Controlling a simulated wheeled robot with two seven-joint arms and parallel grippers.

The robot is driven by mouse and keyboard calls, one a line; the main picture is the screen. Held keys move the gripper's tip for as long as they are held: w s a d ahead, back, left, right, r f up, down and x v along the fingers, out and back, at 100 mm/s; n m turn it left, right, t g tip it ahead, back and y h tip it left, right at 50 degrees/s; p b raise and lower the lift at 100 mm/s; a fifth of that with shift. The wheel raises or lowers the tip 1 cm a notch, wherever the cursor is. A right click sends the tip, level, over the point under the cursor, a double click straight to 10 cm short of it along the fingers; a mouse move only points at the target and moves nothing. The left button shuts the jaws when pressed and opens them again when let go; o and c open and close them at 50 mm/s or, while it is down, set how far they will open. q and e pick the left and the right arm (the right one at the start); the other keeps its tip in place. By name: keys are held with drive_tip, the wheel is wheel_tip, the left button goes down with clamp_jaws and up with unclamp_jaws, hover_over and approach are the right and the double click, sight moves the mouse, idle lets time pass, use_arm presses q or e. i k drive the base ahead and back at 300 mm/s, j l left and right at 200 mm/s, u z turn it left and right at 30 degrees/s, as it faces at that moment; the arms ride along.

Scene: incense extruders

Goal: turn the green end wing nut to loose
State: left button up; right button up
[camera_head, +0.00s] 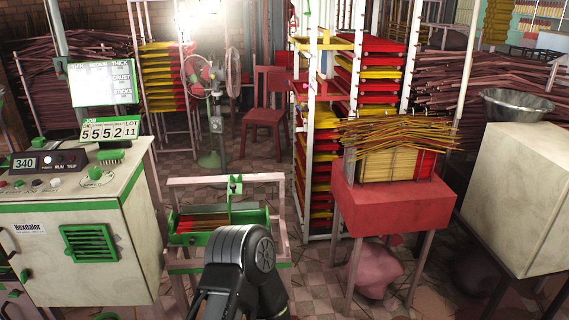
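A small green winged part (235,184), which looks like the wing nut, stands upright at the top of a green post on the wooden-framed stand in the middle. Its exact turn angle is too small to read. Below it is a green tray (196,238) with brown and orange sticks lying in it. A dark grey and black link of my arm rises from the bottom edge in front of the tray's right part and hides some of it. I cannot make out fingertips of either gripper, and nothing of mine touches the green winged part.
A red stool (394,205) bearing bundled sticks stands right. A cream box-shaped machine (527,200) is far right. Tiled floor (318,268) lies between stand and stool.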

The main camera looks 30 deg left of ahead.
sight(236, 180)
drive_tip(key=i+j+z, duration=0.15)
drive_tip(key=j, duration=0.45)
drive_tip(key=i+j+z, duration=0.2)
drive_tip(key=j, duration=0.45)
drive_tip(key=j+z, duration=0.15)
drive_tip(key=j, duration=0.45)
drive_tip(key=k, duration=0.05)
